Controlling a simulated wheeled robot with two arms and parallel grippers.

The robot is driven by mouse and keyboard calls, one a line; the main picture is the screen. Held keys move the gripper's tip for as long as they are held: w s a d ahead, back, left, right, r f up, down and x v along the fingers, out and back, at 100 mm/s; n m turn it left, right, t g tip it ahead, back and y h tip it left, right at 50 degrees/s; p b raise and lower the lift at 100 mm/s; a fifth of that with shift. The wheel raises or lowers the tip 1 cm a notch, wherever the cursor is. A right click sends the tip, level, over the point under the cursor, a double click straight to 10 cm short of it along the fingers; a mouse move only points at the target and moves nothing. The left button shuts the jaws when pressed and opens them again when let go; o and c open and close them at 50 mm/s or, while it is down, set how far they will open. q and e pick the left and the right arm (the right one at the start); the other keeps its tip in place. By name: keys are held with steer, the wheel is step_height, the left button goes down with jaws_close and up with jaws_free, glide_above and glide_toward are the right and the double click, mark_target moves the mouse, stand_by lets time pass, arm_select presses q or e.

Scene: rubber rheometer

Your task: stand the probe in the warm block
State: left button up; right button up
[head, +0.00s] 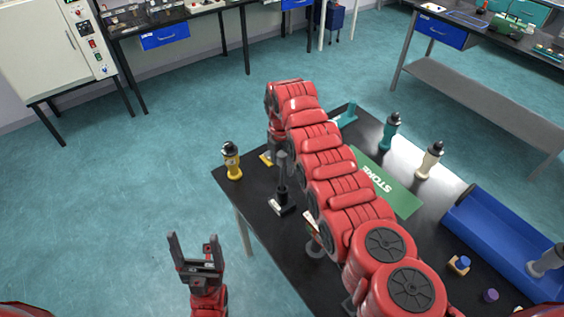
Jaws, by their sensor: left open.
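My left gripper (196,252) is open and empty, with its fingers pointing up, over the floor left of the black table (262,228). My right arm reaches across the table. Its wrist bends down at the far end, and my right gripper (279,150) is mostly hidden there, so I cannot tell if its jaws hold anything. Just below it a dark upright rod (283,178) stands on a small black base with a pale label (283,207). I cannot tell for certain which item is the probe or the warm block.
A yellow black-capped bottle (231,161) stands at the left corner. Teal (390,132) and cream (430,161) ones stand at the far right. A green STORE mat (397,193), a blue tray (497,237) and a purple piece (490,295) lie right of my arm.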

mark_target(282, 152)
steer(key=shift+r, duration=0.15)
step_height(282, 152, up, 4)
steer(key=b, duration=0.2)
steer(key=shift+w+r+b, duration=0.1)
steer(key=shift+r+b, duration=0.1)
steer(key=shift+b, duration=0.2)
step_height(282, 152, up, 5)
steer(key=shift+f+b, duration=0.1)
steer(key=shift+b, duration=0.45)
steer(key=shift+r, duration=0.3)
step_height(282, 152, up, 2)
steer(key=shift+r+p, duration=0.2)
steer(key=shift+p, duration=0.95)
